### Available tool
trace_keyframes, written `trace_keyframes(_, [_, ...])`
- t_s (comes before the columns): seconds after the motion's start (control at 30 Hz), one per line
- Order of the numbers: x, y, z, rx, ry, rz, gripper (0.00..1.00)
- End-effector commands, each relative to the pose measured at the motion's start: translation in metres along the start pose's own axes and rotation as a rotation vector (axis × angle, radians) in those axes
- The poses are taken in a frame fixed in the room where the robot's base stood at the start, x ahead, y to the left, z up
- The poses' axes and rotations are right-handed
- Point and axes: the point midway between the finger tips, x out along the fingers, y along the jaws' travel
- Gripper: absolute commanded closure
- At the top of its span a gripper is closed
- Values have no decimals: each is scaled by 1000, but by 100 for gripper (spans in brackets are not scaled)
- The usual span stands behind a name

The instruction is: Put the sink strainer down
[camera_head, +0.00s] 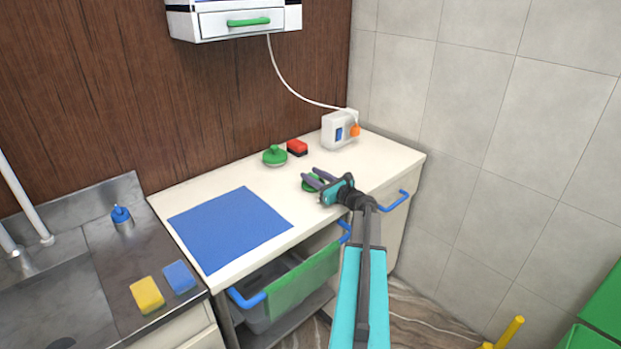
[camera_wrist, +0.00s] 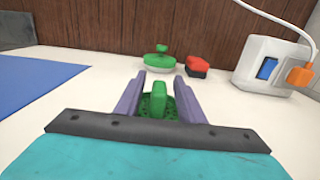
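The green sink strainer (camera_wrist: 158,103), with a perforated disc and an upright knob, is between the fingers of my gripper (camera_wrist: 160,85) in the wrist view. The two purple-grey fingers stand apart, with a visible gap on each side of the knob. In the head view my gripper (camera_head: 317,180) is low over the right part of the white counter (camera_head: 365,165). The strainer (camera_head: 308,186) shows there partly behind the fingers and appears to be on the counter top; its contact with the surface is hard to see.
A green knobbed item (camera_head: 274,156), a red-and-black block (camera_head: 297,147) and a white box with an orange plug (camera_head: 339,131) stand behind my gripper. A blue mat (camera_head: 230,229) lies to the left. An open bin drawer (camera_head: 262,309) is below the front edge.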

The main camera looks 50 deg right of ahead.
Motion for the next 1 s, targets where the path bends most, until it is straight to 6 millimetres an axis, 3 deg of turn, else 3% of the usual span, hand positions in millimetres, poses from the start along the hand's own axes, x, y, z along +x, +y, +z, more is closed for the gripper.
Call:
trace_keyframes(0.27, [-20,1,1,-1,0,-2,65])
trace_keyframes(0.8, [-100,1,0,-1,1,-2,65])
trace_keyframes(1.0, [-117,0,1,0,0,-1,65])
